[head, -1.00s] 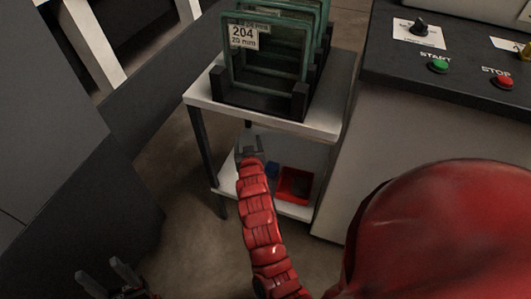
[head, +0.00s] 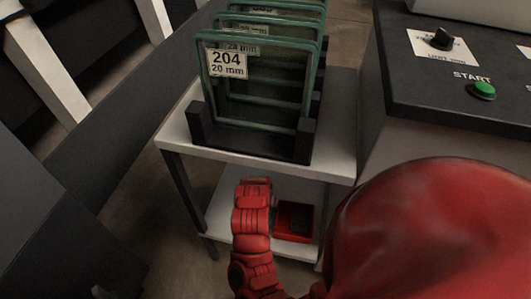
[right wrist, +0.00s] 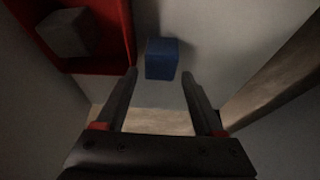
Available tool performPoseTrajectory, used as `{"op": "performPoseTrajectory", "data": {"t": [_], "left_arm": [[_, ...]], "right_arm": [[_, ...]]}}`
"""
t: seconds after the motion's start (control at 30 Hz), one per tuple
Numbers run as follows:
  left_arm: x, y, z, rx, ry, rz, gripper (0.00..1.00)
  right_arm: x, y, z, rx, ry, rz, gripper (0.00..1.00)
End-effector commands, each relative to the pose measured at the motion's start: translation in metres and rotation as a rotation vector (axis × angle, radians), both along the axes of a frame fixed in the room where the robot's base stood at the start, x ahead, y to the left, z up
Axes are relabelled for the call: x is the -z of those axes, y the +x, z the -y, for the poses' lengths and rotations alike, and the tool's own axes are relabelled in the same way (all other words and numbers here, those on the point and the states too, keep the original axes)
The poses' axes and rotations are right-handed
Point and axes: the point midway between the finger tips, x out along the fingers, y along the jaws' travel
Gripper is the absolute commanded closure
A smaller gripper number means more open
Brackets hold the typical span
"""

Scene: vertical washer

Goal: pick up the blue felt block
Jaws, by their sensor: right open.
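The blue felt block (right wrist: 162,58) sits on the pale lower shelf in the right wrist view, beside a red tray. In the head view I cannot make it out behind my right arm. My right gripper (right wrist: 160,76) is open and empty, its two fingers pointing toward the block, which shows between and just beyond the fingertips. In the head view my red right forearm reaches down to the lower shelf and hides its gripper.
The red tray (right wrist: 88,64) holds a grey block (right wrist: 68,33); the tray also shows in the head view (head: 281,235). Above is the cart's top shelf (head: 335,145) with a rack of framed glass panels (head: 262,85). A machine with a green START button (head: 483,90) stands at right.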

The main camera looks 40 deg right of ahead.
Motion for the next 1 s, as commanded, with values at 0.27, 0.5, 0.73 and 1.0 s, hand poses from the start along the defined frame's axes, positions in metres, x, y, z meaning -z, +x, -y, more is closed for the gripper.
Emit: {"op": "performPoseTrajectory", "data": {"t": [0.27, 0.5, 0.73, 1.0], "left_arm": [[0.024, 0.0, 0.0, 0.0, 0.0, 0.0, 0.43], [0.026, -0.002, 0.0, -0.001, 0.014, 0.012, 0.43], [0.025, -0.002, 0.0, -0.001, 0.014, 0.012, 0.43], [0.025, -0.002, 0.0, -0.001, 0.014, 0.012, 0.43]], "right_arm": [[0.037, 0.011, 0.011, 0.002, 0.001, 0.0, 0.3], [0.05, 0.016, 0.017, 0.001, -0.001, 0.001, 0.3], [0.049, 0.016, 0.016, 0.0, -0.001, 0.002, 0.43], [0.049, 0.016, 0.016, 0.0, -0.001, 0.002, 0.91]]}}
